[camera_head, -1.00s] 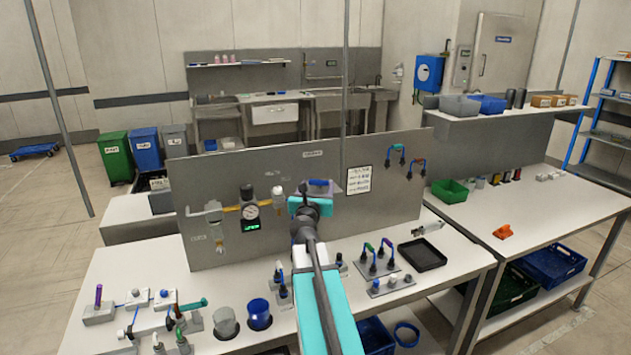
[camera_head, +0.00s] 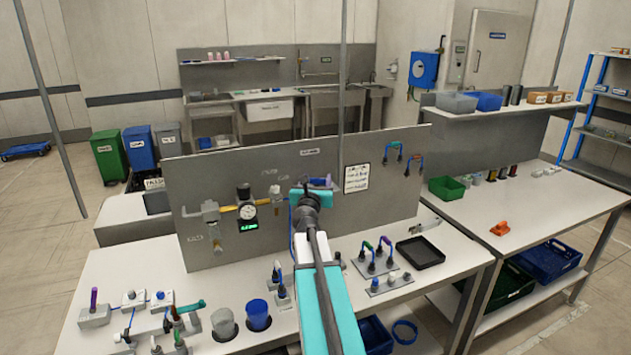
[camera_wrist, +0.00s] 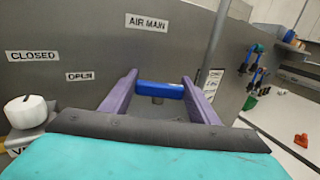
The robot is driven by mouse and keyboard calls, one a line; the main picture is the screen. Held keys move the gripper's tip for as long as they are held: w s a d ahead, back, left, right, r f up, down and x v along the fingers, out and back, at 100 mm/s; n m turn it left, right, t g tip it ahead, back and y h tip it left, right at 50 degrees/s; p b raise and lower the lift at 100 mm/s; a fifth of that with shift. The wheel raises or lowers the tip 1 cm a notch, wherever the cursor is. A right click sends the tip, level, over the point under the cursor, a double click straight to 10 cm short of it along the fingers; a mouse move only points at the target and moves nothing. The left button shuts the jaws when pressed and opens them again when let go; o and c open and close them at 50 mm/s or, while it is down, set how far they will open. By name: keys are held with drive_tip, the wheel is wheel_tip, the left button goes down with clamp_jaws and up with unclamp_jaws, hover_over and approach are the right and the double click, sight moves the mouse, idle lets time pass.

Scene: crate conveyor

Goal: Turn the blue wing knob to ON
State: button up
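The blue wing knob (camera_wrist: 160,90) lies level on the grey upright panel, below the AIR MAIN label (camera_wrist: 147,22) in the wrist view. No ON mark is readable. My gripper (camera_wrist: 160,86) has two purple fingers spread wide, one at each end of the wing. The wing sits between the fingertips; I cannot tell whether they touch it. In the head view my gripper (camera_head: 318,183) is at the panel's middle, and my arm hides most of the knob.
A white round knob (camera_wrist: 25,110) stands at the left in the wrist view, near CLOSED and OPEN labels. A gauge (camera_head: 247,211) and pipe fittings are left of my gripper on the panel (camera_head: 345,225). Hooked handles (camera_head: 394,152) hang at right. The bench below holds cups and small fixtures.

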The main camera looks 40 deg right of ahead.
drive_tip(key=shift+n+t+y+p, duration=1.85)
drive_tip(key=shift+n+t+y, duration=0.05)
drive_tip(key=shift+y, duration=0.3)
drive_tip(key=shift+n+t+y+p, duration=0.3)
drive_tip(key=shift+n+t+y, duration=0.25)
drive_tip(key=shift+y, duration=0.35)
drive_tip(key=shift+f+n+t+y, duration=0.1)
drive_tip(key=shift+n+t+y, duration=0.25)
drive_tip(key=shift+n+y, duration=0.4)
drive_tip(key=o, duration=0.8)
drive_tip(key=shift+c, duration=0.2)
drive_tip(key=shift+s, duration=0.15)
drive_tip(key=b+v, duration=0.4)
drive_tip(key=v, duration=0.7)
drive_tip(key=shift+b, duration=0.35)
